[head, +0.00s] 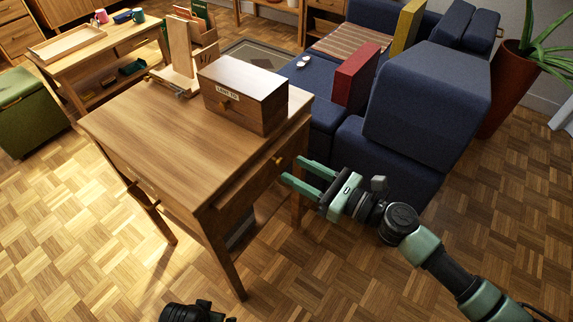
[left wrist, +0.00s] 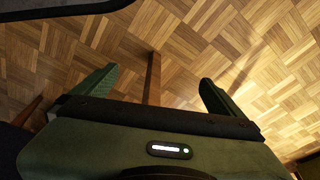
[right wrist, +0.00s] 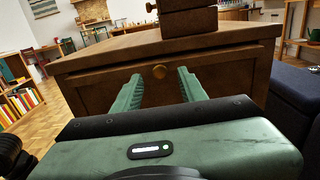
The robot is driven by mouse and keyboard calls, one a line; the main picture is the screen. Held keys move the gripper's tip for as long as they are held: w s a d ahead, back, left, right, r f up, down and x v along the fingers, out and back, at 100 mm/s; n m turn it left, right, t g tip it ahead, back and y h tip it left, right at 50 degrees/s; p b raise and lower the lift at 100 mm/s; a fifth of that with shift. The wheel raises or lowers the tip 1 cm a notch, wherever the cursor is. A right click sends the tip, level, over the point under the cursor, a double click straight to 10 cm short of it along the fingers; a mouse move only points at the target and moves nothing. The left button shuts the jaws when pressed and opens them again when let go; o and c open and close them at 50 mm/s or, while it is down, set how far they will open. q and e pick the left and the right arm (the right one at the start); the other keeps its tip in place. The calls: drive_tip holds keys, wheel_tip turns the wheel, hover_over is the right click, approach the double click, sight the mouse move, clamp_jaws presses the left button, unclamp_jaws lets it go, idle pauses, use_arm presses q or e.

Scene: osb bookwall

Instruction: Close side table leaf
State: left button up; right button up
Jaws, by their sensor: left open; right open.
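The wooden side table (head: 150,125) stands in the middle of the head view with its top level. I cannot clearly tell a separate leaf from the rest of the top. A wooden piece (head: 147,196) shows below its left edge. The front has a drawer with a round knob (head: 278,160), seen also in the right wrist view (right wrist: 160,72). My right gripper (head: 297,172) is open and empty, fingers pointing at the drawer front near the knob, apparently apart from it. My left gripper (left wrist: 158,85) is open; a wooden leg shows between its fingers over the parquet.
A wooden box (head: 240,105) with a label sits on the table top, with a wooden stand (head: 180,55) behind it. A blue sofa (head: 425,105) stands close on the right. A green stool (head: 28,115) is at the left. Parquet in front is clear.

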sight(282, 162)
drive_tip(key=shift+x, duration=1.7)
clamp_jaws()
